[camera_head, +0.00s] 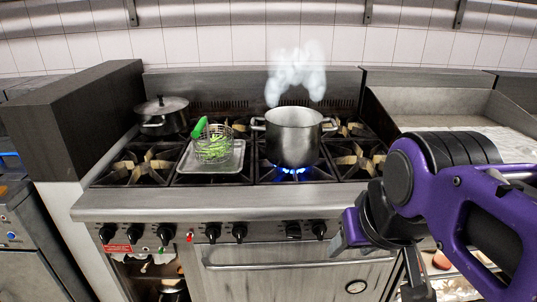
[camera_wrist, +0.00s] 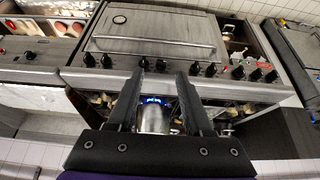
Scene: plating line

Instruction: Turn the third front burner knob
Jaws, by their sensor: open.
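A row of black burner knobs runs along the stove's front panel. Counting from the left in the head view, the third knob (camera_head: 165,233) sits left of a small red light. Further right are a middle pair, a knob (camera_head: 213,232) and another (camera_head: 240,232), then a right pair, a knob (camera_head: 293,230) and another (camera_head: 319,229). My gripper (camera_head: 375,265) is at the right of the stove front, open and empty, apart from the third knob. The wrist view looks at the stove upside down, with my gripper's fingers (camera_wrist: 160,80) spread and several knobs beyond the tips.
A steaming pot (camera_head: 293,140) stands over a lit blue flame (camera_head: 292,170). A tray (camera_head: 200,170) holds a basket of green food (camera_head: 213,150). A lidded pot (camera_head: 162,117) stands back left. The oven door handle (camera_head: 300,264) juts out below the knobs.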

